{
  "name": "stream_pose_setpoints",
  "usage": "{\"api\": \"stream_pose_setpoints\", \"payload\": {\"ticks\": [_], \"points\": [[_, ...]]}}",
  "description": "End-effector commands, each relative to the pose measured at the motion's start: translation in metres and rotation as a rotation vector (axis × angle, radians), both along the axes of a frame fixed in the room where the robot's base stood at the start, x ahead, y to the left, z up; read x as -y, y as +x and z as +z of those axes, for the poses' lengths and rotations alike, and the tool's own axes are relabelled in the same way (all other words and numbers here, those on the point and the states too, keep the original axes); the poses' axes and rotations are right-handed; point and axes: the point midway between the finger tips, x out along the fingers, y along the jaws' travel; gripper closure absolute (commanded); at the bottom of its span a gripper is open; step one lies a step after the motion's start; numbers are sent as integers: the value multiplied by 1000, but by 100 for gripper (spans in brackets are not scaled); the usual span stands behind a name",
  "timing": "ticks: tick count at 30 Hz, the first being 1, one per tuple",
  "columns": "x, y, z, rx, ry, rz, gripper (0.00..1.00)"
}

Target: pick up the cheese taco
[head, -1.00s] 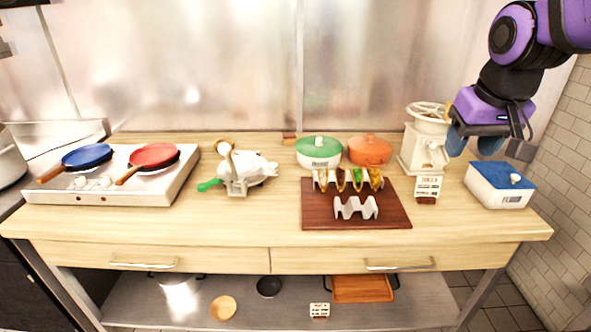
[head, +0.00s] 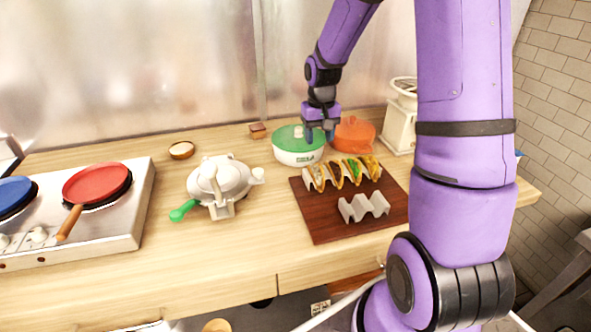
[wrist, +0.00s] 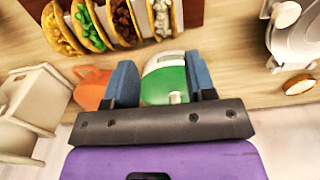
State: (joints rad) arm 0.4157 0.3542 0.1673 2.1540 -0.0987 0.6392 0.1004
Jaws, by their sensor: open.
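Several filled tacos stand in a row in a white holder at the back of a dark wooden board (head: 325,222). The taco with yellow filling (head: 372,166), which looks like the cheese taco, is at the right end. It is at the left end in the wrist view (wrist: 62,36). Beside it are a green-filled taco (wrist: 90,28), a brown-filled taco (wrist: 122,20) and a taco with whitish chunks (wrist: 162,18). My gripper (head: 320,133) is open and empty, above the lidded green pot (head: 293,150), behind the tacos and apart from them.
An orange pot (head: 356,136) stands right of the green pot. An empty white holder (head: 363,207) sits at the board's front. A white press with a green handle (head: 220,182) is left of the board. A cream grinder (head: 400,115) stands at the back right.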

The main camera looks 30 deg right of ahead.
Motion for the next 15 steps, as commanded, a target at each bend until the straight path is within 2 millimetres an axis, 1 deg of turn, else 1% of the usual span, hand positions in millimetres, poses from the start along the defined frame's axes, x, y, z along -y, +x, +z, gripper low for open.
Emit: {"api": "stream_pose_setpoints", "payload": {"ticks": [9, 12, 15], "points": [[1, 1, -42, -4, 2, -1, 50], [0, 1, -52, -3, 2, -1, 50], [0, 1, -57, -2, 2, 0, 50]]}}
